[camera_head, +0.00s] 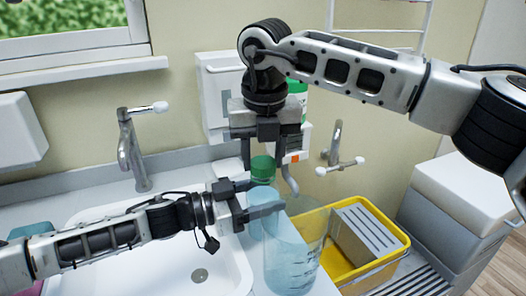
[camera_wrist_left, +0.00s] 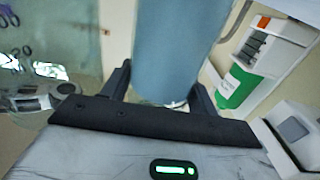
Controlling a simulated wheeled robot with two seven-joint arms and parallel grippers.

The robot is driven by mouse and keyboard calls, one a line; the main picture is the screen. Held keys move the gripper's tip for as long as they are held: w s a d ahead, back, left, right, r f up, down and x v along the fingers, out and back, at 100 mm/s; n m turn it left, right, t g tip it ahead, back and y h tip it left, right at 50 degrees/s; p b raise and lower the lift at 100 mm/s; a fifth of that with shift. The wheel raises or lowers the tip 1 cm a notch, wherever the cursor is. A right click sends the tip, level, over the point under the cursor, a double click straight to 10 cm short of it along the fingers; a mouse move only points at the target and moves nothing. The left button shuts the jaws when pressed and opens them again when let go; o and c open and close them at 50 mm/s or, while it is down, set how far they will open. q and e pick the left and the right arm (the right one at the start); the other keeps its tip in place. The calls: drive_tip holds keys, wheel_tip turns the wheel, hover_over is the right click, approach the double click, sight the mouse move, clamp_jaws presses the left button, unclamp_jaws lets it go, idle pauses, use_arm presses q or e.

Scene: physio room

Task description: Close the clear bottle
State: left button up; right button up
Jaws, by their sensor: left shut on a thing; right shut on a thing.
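The clear bottle (camera_head: 262,228) is a bluish, see-through cylinder standing upright in the middle of the head view. My left gripper (camera_head: 262,198) is shut on it from the left; the left wrist view shows the bottle (camera_wrist_left: 178,50) between the two fingers. A green cap (camera_head: 263,170) is at the bottle's top. My right gripper (camera_head: 266,160) points down from above and is shut on the cap. The left fingers partly cover the join, so I cannot tell whether cap and bottle touch.
A large clear measuring jug (camera_head: 292,262) stands in front of the bottle. A yellow tray (camera_head: 398,240) with a grey ribbed block is right of it. A white sink (camera_head: 160,270) lies left, with a tap (camera_head: 130,150) behind. A wall dispenser (camera_head: 218,95) hangs behind my right gripper.

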drive_tip(key=shift+f, duration=0.15)
use_arm(q)
clamp_jaws()
use_arm(e)
drive_tip(key=m, duration=0.5)
drive_tip(key=shift+m+h, duration=0.3)
drive_tip(key=m, duration=0.4)
drive_tip(key=shift+a+m+h, duration=0.1)
drive_tip(key=shift+m+h, duration=0.2)
drive_tip(key=shift+m, duration=0.1)
drive_tip(key=m, duration=0.3)
drive_tip(key=shift+g, duration=0.3)
drive_tip(key=m, duration=0.5)
drive_tip(key=shift+w+g, duration=0.1)
drive_tip(key=shift+g, duration=0.2)
drive_tip(key=m, duration=0.4)
drive_tip(key=shift+m+g, duration=0.3)
drive_tip(key=shift+m, duration=0.1)
drive_tip(key=m, duration=0.3)
